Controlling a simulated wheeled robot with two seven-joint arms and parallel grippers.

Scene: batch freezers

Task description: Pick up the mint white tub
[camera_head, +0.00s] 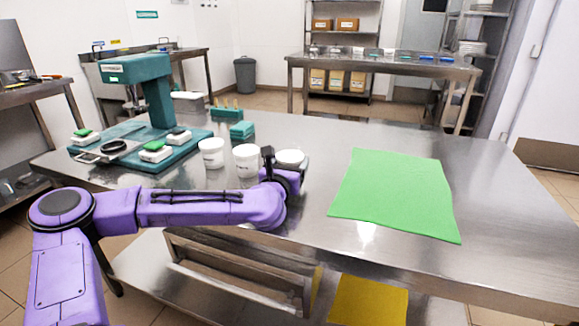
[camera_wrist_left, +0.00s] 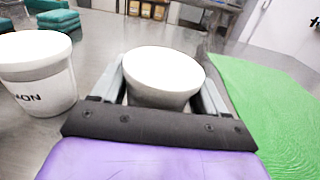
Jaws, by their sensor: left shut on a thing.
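My left gripper (camera_head: 284,168) is shut on a white tub (camera_head: 290,157) at the front middle of the steel table. In the left wrist view the held tub (camera_wrist_left: 162,75) sits between the two fingers (camera_wrist_left: 162,92), its round white top facing the camera. Its label is hidden, so I cannot read whether it says mint. I cannot tell whether its base touches the table. A second white tub (camera_head: 246,160) stands just left of the gripper; in the wrist view its label (camera_wrist_left: 38,80) ends in "ON". A third white tub (camera_head: 211,152) stands further left. My right gripper is not in view.
A green mat (camera_head: 395,190) lies on the steel table (camera_head: 490,215) to the right. A teal press (camera_head: 150,90) on a teal base stands at the left, with teal blocks (camera_head: 242,130) behind the tubs. The table's far right is bare.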

